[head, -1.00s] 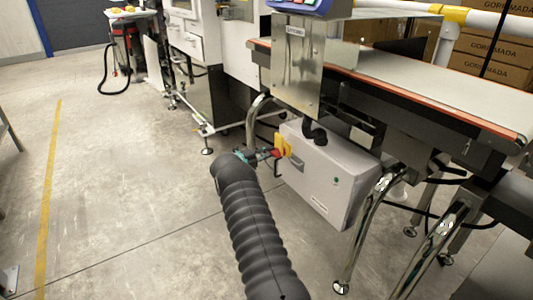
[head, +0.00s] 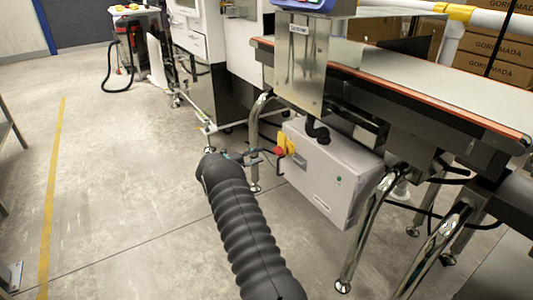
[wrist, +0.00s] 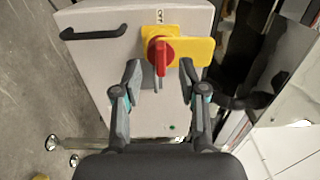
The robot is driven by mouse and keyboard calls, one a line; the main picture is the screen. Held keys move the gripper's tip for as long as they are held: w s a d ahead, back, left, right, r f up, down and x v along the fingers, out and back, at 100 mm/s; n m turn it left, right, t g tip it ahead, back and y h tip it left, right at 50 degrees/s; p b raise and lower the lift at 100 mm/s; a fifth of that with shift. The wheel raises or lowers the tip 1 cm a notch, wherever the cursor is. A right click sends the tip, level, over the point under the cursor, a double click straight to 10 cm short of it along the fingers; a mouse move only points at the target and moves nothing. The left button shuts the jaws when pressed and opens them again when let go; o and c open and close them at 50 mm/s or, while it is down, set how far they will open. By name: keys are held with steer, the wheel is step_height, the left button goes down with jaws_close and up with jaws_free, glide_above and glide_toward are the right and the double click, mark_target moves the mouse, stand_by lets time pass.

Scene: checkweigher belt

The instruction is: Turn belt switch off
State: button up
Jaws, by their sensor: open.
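The belt switch is a red rotary handle (wrist: 160,54) on a yellow plate (wrist: 194,50), mounted on a grey control box (head: 328,178) under the conveyor. In the wrist view the red handle points along the picture's vertical, a little tilted, with a small label above it. My gripper (wrist: 160,80) is open, one finger on each side of the lower end of the handle, with gaps to both. Whether the fingertips reach the handle's depth I cannot tell. In the head view my gripper (head: 262,154) is small beside the box's left face, next to the yellow plate (head: 285,143).
A black pull handle (wrist: 92,32) is on the box's same face. The conveyor belt (head: 440,88) runs above the box, with chrome legs (head: 362,240) to the right. The floor (head: 120,190) on the left is open.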

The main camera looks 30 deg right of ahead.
steer(key=a, duration=0.5)
stand_by(0.5)
